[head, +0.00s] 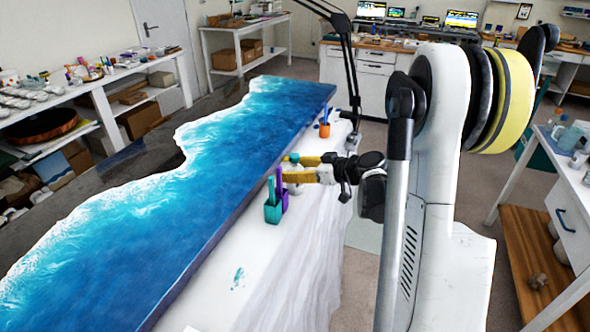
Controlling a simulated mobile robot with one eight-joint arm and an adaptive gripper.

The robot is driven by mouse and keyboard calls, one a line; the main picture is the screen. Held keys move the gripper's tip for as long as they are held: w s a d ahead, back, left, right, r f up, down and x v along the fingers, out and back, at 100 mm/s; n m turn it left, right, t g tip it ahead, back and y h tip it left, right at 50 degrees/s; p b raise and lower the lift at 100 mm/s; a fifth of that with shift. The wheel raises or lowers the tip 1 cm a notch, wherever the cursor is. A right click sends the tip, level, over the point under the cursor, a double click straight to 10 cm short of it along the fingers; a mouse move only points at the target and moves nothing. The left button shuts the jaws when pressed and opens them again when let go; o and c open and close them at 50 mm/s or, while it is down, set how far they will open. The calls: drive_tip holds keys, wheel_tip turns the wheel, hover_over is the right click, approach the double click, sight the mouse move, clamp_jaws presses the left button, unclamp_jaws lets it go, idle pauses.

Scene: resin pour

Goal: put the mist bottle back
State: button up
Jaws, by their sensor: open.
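The mist bottle (294,186) looks like a small pale bottle with a green top, near the right edge of the blue resin slab. It appears upright on the white-covered table, but its base is hard to make out. My gripper (292,169) reaches in from the right with its yellow fingers apart. The fingers are at the bottle's upper part, seemingly one on each side, and they hide some of it. I cannot tell whether they touch it.
A teal holder (273,213) with a teal and a purple item stands close in front of the bottle. An orange cup (324,131) stands behind my gripper. The long resin slab (200,190) fills the table's left. The white cover (238,278) is mostly clear at the front.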

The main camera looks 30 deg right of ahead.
drive_tip(key=p+v, duration=0.3)
drive_tip(key=v, duration=0.9)
drive_tip(key=s+a+r+m+g+h, duration=0.1)
drive_tip(key=s+a+g, duration=0.1)
drive_tip(key=a, duration=0.5)
drive_tip(key=s+a+r+m+g, duration=0.1)
drive_tip(key=a+r+g, duration=0.1)
drive_tip(key=a, duration=0.5)
drive_tip(key=s+a+r+m+h, duration=0.1)
drive_tip(key=s+a+h, duration=0.1)
drive_tip(key=s+a, duration=0.2)
drive_tip(key=s+a+m+g+h, duration=0.1)
drive_tip(key=s+a, duration=0.4)
drive_tip(key=s, duration=0.5)
drive_tip(key=shift+r+m+h, duration=0.4)
drive_tip(key=shift+h, duration=0.5)
